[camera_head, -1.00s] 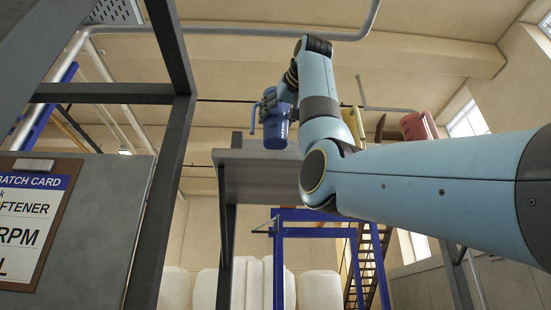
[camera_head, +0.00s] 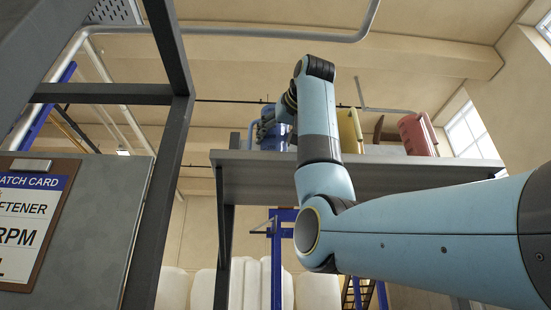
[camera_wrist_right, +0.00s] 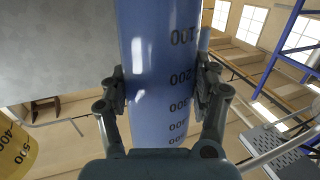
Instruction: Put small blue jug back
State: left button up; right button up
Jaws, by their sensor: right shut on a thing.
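The small blue jug (camera_head: 268,141) is at the left end of a high grey shelf (camera_head: 240,172). Its lower part is hidden behind the shelf's front edge, so I cannot tell whether its base touches the shelf. My right gripper (camera_head: 277,123) is at the jug's upper right and shut on it. In the right wrist view, the blue jug (camera_wrist_right: 158,105) with black scale numbers stands between the two fingers of my right gripper (camera_wrist_right: 160,88). My left gripper is not in view.
A yellow jug (camera_head: 350,131) and a red jug (camera_head: 417,135) stand farther right on the shelf, with a dark brown object (camera_head: 379,128) between them. A dark metal frame (camera_head: 172,150) and a batch card (camera_head: 32,215) are at the left.

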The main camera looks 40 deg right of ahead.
jog(key=shift+f+b, duration=0.55)
jog(key=shift+f, duration=0.05)
jog(key=o, duration=1.3)
jog(key=shift+c, duration=0.2)
jog(key=v, duration=1.2)
